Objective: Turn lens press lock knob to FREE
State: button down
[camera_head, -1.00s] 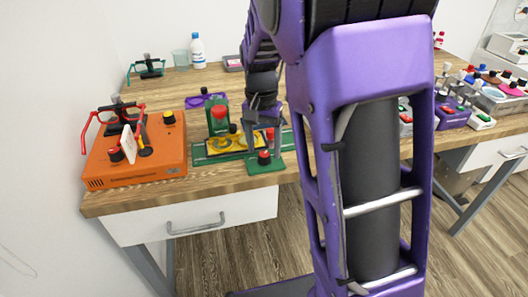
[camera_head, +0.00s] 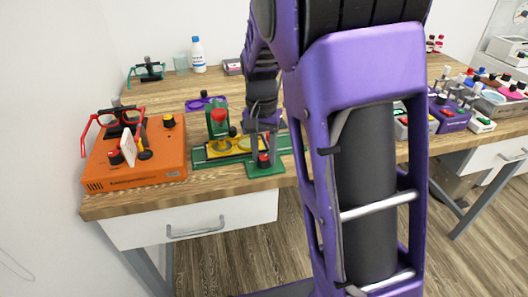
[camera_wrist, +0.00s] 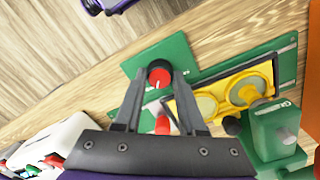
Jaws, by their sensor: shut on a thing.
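The green lens press (camera_head: 218,124) stands on the wooden bench, with a yellow two-well plate (camera_head: 228,147) on its green base (camera_head: 290,144). Its lock knob (camera_head: 264,160), red on top with a black skirt, sits on a green plate at the near right end. My gripper (camera_head: 262,144) reaches down over the knob. In the wrist view the knob (camera_wrist: 159,75) is between the fingertips of my gripper (camera_wrist: 160,77), which is shut on it. A short white mark shows on the knob's red top. I cannot read any FREE label.
An orange box (camera_head: 130,160) with red-framed glasses stands left of the press. A purple device (camera_head: 205,104) and teal glasses (camera_head: 147,71) are behind. A white bottle (camera_head: 198,55) stands at the back. Several small devices crowd the right side. The bench's front edge is close to the knob.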

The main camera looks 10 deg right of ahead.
jog(key=shift+n, duration=0.4)
jog(key=n+p, duration=0.1)
jog(key=n, duration=0.2)
jog(key=shift+r+n, duration=0.1)
jog(key=shift+n, duration=0.2)
jog(key=n+p, duration=0.1)
jog(key=n, duration=0.3)
jog(key=shift+n, duration=0.3)
jog(key=n+p, duration=0.1)
jog(key=n, duration=0.3)
jog(key=shift+n+t+p, duration=0.3)
jog(key=shift+n+p, duration=0.5)
jog(key=shift+n, duration=1.6)
jog(key=shift+c, duration=2.4)
grip_release()
